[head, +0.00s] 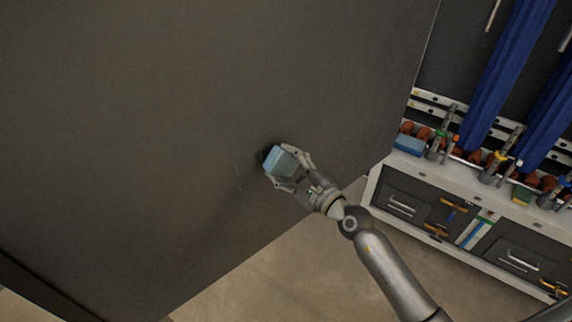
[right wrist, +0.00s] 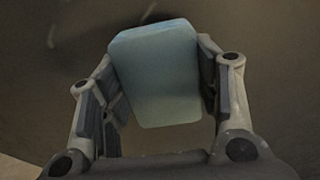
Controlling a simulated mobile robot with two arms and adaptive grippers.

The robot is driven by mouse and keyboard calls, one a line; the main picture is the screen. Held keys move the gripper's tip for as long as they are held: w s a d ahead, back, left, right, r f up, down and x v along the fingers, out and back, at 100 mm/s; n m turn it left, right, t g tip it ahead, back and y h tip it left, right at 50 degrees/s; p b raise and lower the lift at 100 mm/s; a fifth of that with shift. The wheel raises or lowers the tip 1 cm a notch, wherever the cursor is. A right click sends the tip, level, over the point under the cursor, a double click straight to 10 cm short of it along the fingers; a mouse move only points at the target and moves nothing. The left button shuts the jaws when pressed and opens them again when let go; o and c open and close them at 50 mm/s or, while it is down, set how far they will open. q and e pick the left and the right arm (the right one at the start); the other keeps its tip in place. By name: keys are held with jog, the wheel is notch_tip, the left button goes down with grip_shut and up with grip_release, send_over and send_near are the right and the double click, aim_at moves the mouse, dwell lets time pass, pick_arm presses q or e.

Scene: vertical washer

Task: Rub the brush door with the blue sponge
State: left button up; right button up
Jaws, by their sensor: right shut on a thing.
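The blue sponge (head: 280,161) is held between the fingers of my right gripper (head: 287,168), which is shut on it. In the right wrist view the sponge (right wrist: 157,75) sits between both finger pads of the gripper (right wrist: 160,85). The large dark brown door (head: 130,120) fills most of the head view. The sponge is right at the door's surface, with a dark shadow beside it; I cannot tell for certain whether it touches. Faint light marks (head: 239,180) show on the door just left of and below the sponge. My left gripper is not in view.
A workbench with drawers (head: 400,204) stands at the right, carrying several tools and another blue item (head: 408,145). Blue hanging covers (head: 505,75) are above it. Bare floor (head: 290,270) lies below the door's lower edge.

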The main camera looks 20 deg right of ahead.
jog(key=shift+x, duration=0.85)
